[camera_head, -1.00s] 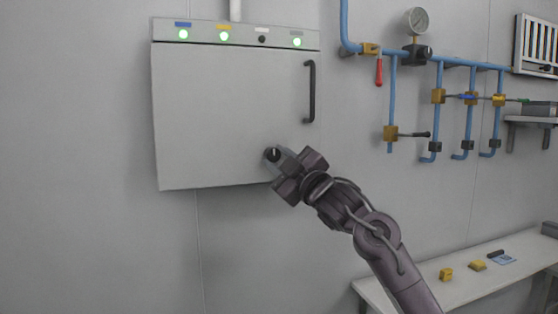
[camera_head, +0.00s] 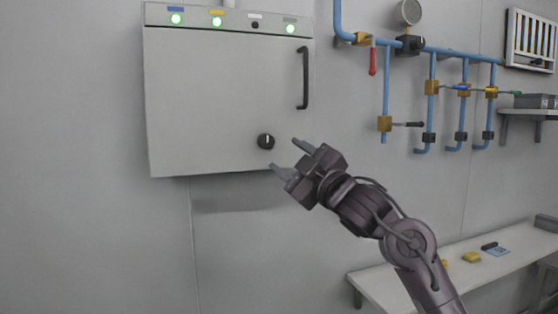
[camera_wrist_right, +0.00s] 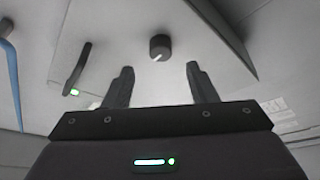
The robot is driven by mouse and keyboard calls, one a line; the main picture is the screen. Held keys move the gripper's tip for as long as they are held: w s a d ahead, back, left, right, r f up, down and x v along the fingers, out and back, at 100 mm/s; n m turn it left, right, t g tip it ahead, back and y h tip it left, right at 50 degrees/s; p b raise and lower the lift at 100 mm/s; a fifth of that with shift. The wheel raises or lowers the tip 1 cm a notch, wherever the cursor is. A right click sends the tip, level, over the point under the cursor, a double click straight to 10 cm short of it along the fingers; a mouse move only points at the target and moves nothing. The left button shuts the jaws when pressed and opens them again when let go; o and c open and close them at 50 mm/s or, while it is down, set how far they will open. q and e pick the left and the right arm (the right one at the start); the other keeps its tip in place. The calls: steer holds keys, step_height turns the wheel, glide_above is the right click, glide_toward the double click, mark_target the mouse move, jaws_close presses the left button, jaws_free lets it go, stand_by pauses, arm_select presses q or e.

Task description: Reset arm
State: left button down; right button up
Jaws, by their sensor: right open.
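My right gripper (camera_head: 287,158) is open and empty, in front of the wall below and to the right of a black knob (camera_head: 265,142). The knob sits low on the door of a grey cabinet (camera_head: 215,100) and shows a light pointer mark. In the right wrist view the knob (camera_wrist_right: 159,47) appears beyond and between the two spread fingers (camera_wrist_right: 160,84), apart from both. The cabinet door is closed, with a black vertical handle (camera_head: 304,78) on its right side. My left gripper is not in view.
Green lights (camera_head: 217,22) are lit along the cabinet top. Blue pipes (camera_head: 386,80) with yellow valves, a red lever (camera_head: 372,60) and a gauge (camera_head: 408,12) are on the wall at right. A white bench (camera_head: 390,283) with small items stands below. The wall at left is clear.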

steer(key=shift+s+d+f, duration=0.2)
steer(key=shift+s+d, duration=0.05)
steer(key=shift+s, duration=0.25)
